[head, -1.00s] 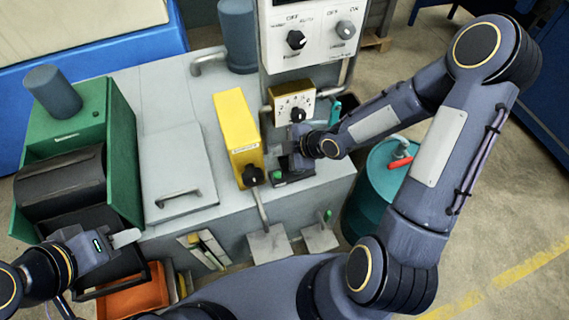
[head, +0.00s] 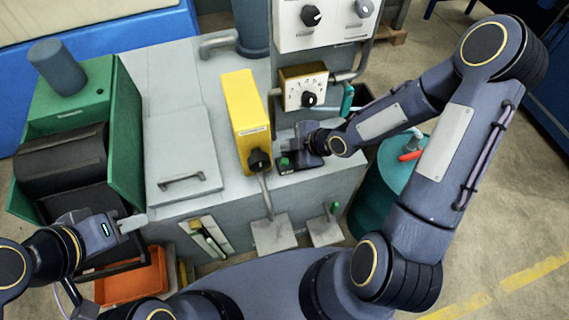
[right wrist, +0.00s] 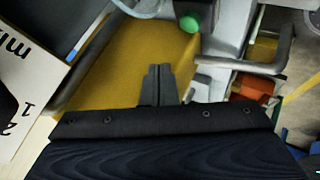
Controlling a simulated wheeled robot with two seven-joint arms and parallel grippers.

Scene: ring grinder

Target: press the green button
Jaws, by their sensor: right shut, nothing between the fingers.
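The green button (head: 285,161) sits on top of a small dark box at the front right of the grey machine top, beside the yellow box. My right gripper (head: 297,155) is shut and empty, low and close to the button's right side. Whether it touches the button is unclear. In the right wrist view, the shut fingers (right wrist: 160,85) show in front of a yellow surface. A round green knob or button (right wrist: 189,24) lies beyond them; I cannot tell which it is. My left gripper (head: 133,222) is at the lower left, far from the button; its jaw opening is unclear.
The yellow box (head: 243,110) with a black knob stands just left of the button. A dial panel (head: 303,88) and a white switch panel (head: 325,22) rise behind. A teal drum (head: 385,185) stands right. A lever with a green knob (head: 334,208) is in front.

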